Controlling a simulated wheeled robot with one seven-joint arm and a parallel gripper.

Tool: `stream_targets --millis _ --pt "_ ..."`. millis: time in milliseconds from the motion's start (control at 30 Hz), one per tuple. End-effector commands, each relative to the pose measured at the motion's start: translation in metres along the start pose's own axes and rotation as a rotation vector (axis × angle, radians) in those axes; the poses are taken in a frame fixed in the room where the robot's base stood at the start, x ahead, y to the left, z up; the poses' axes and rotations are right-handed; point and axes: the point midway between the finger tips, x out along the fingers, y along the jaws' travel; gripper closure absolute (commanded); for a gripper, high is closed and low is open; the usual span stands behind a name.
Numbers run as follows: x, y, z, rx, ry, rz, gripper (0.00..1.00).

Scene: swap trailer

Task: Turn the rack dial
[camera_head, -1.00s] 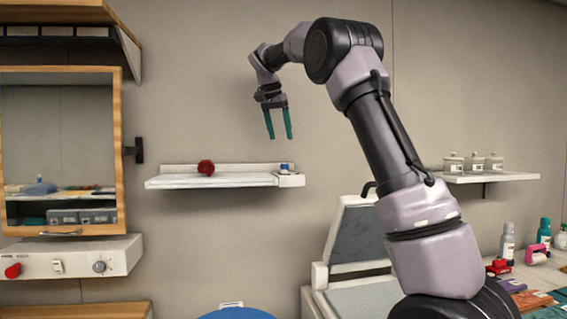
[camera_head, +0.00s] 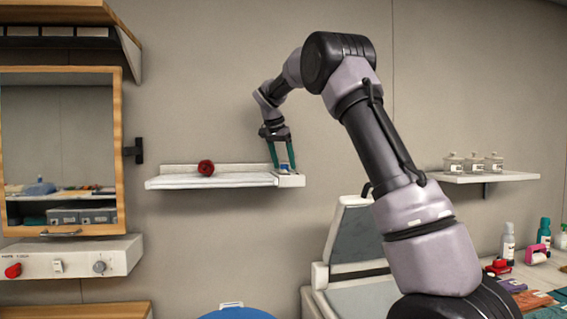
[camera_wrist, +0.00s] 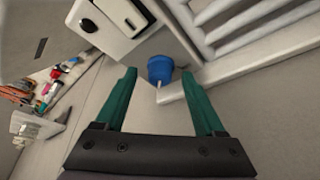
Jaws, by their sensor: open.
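The white slatted rack (camera_head: 215,181) is a wall shelf, with its slats (camera_wrist: 260,35) large in the wrist view. A blue round knob (camera_head: 285,166), which looks like the rack dial, is at its right end. It also shows in the wrist view (camera_wrist: 160,68), with a small pale pointer at its lower edge. My gripper (camera_head: 284,168) is open and empty at the rack's right end, fingers pointing down. In the wrist view its green fingertips (camera_wrist: 158,76) lie on either side of the dial. Whether they touch it is unclear.
A white box (camera_wrist: 110,25) with a black knob and a slot is beside the dial. A red round object (camera_head: 206,167) sits on the rack. A mirror-fronted cabinet (camera_head: 60,150) is left; a shelf with jars (camera_head: 490,177) is right. The wall above the rack is clear.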

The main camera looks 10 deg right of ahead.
Motion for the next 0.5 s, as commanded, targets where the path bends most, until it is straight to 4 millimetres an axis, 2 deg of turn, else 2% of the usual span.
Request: stream_targets --millis 200,267,300,400,500 --pt "0.0003 -0.0001 0.0002 0.000 0.000 0.000 0.29" --pt "0.0002 -0.0001 0.0002 0.000 0.000 0.000 0.52" --pt "0.0002 -0.0001 0.0002 -0.001 0.000 0.000 0.67" --pt "0.0002 -0.0001 0.0002 -0.001 0.000 0.000 1.00" --pt "0.0001 -0.0001 0.0002 -0.001 0.000 -0.001 1.00"
